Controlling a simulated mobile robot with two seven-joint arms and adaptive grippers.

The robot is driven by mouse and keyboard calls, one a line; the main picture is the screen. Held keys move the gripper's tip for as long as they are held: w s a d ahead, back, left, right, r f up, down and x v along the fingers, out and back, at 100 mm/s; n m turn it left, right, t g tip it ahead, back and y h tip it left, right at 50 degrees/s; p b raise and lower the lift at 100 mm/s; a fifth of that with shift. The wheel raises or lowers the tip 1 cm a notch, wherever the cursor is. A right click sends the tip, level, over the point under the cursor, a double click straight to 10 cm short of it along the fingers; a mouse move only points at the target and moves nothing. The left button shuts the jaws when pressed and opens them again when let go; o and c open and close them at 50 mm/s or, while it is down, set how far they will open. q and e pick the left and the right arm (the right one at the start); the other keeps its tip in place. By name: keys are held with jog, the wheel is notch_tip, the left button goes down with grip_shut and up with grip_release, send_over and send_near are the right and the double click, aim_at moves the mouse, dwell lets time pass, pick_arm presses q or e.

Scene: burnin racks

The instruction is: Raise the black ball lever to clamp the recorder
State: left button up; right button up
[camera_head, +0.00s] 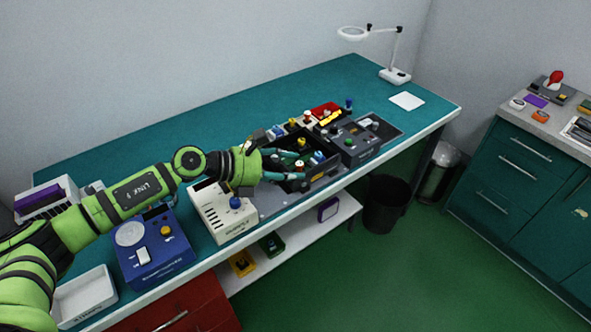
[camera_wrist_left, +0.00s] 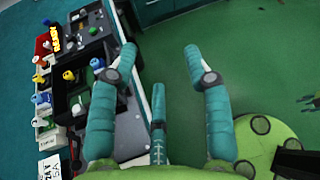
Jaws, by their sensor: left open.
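My left gripper (camera_head: 298,165) reaches in from the left over the workbench, its teal fingers spread at the near side of a black open box (camera_head: 322,172). In the left wrist view the gripper (camera_wrist_left: 160,55) is open, with nothing between its fingertips and green floor behind them. A dark grey fixture (camera_head: 360,150) stands just right of the box, and it also shows in the left wrist view (camera_wrist_left: 92,27). I cannot single out the black ball lever or the recorder with certainty. My right gripper is not in view.
A white device (camera_head: 225,222) with a blue knob and a blue device (camera_head: 160,262) stand left of the box. Small coloured knobs and a red bin (camera_head: 325,109) line its back. The bench's back left (camera_head: 150,145) is clear. A magnifier lamp (camera_head: 394,75) stands far right.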

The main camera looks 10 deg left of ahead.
pick_arm(q)
jog(key=shift+s+d+r+n+t+h, duration=0.2)
jog(key=shift+d+r+n+t, duration=0.15)
jog(key=shift+d, duration=0.25)
jog(key=shift+s+d+r+n+t+h, duration=0.1)
jog(key=shift+d+r+n+t+h, duration=0.15)
jog(key=shift+d+r+n, duration=0.25)
jog(key=shift+d+f, duration=0.1)
